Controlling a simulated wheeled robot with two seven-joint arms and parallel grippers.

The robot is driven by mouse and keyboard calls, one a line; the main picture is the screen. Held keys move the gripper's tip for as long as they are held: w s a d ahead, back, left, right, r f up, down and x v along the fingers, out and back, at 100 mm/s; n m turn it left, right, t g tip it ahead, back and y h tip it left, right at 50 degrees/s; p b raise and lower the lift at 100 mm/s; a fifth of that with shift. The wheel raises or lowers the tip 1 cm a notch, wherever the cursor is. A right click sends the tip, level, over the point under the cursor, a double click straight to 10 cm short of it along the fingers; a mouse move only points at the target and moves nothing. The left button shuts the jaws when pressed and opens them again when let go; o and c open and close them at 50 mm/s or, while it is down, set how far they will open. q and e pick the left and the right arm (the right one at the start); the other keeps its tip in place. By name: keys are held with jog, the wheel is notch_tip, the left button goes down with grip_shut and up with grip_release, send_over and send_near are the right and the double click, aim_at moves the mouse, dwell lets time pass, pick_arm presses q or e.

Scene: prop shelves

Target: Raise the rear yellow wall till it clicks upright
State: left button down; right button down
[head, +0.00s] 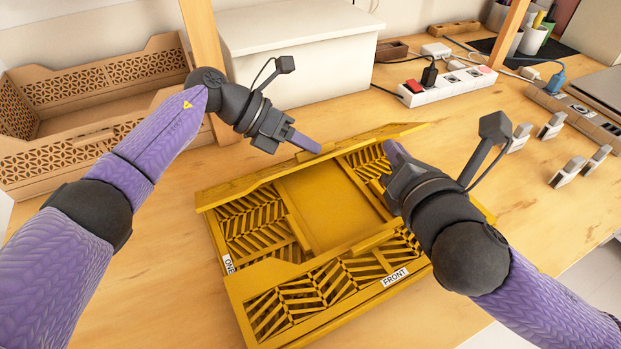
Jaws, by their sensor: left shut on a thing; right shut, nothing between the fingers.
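The yellow folding crate (330,205) sits on the wooden table, with openwork panels and a plain middle panel. Its rear yellow wall (255,180) shows as a narrow band along the far side; its exact tilt is hard to tell. My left gripper (316,147) is shut on the rear wall near the middle of its top edge. My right gripper (392,152) is shut and empty, over the crate's right part close to the rear wall, and its arm hides part of the right side. The front wall with the FRONT label (395,277) lies along the near side.
A wooden tray with patterned sides (90,72) stands at the left behind my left arm. A white box (297,60) and a wooden post stand behind the crate. A power strip (447,86) with cables lies at the back right. Small grey blocks (567,171) stand at the right.

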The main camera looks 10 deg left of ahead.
jog(key=s+a+f+n+g+y, duration=0.35)
jog(key=s+a+n, duration=0.3)
jog(key=n, duration=0.25)
jog(key=shift+g+h, duration=0.25)
jog(key=x, duration=0.8)
jog(key=shift+w+a+f, duration=0.15)
jog(key=shift+a+f, duration=0.05)
jog(key=shift+f, duration=0.35)
jog(key=shift+r, duration=0.1)
